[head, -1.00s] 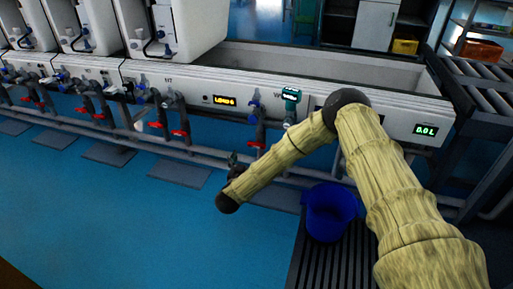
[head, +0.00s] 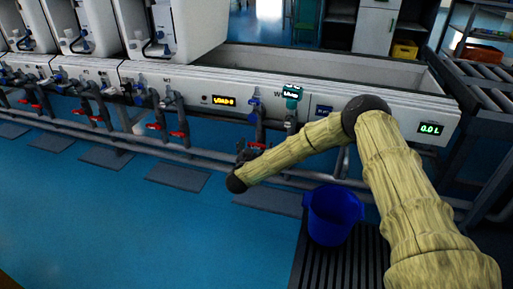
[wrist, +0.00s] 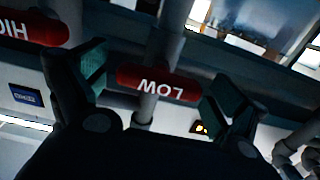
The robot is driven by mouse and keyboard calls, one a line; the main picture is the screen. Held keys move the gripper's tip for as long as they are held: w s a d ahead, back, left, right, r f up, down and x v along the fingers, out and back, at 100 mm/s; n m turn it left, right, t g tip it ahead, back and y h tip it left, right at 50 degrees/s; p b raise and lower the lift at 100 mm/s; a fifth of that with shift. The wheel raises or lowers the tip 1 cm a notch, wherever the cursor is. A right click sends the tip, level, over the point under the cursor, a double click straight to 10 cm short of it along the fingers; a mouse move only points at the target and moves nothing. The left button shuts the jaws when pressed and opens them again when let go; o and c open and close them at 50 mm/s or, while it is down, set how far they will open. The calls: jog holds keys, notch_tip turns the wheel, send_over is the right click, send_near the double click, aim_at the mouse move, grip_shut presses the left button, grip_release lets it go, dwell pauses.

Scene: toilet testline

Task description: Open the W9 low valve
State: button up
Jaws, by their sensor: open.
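The red LOW valve handle (wrist: 172,84) sits on a grey vertical pipe in the wrist view, its lettering upside down. My gripper (wrist: 160,88) is open, with one finger on each side of this handle; I cannot tell whether either finger touches it. In the head view, a red handle (head: 257,145) shows just above my gripper (head: 247,156), which is partly hidden by its own wrist. A red HIGH handle (wrist: 35,27) is at the upper left of the wrist view. The W9 label is not fully readable behind the pipes and teal device.
A teal device with a lit display (head: 291,93) and a yellow display (head: 222,100) are on the white bench front. A blue bucket (head: 333,215) stands on a dark grate below my arm. A grey horizontal pipe (head: 205,157) runs low along the bench.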

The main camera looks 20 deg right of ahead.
jog(key=shift+c, duration=0.2)
jog(key=c, duration=1)
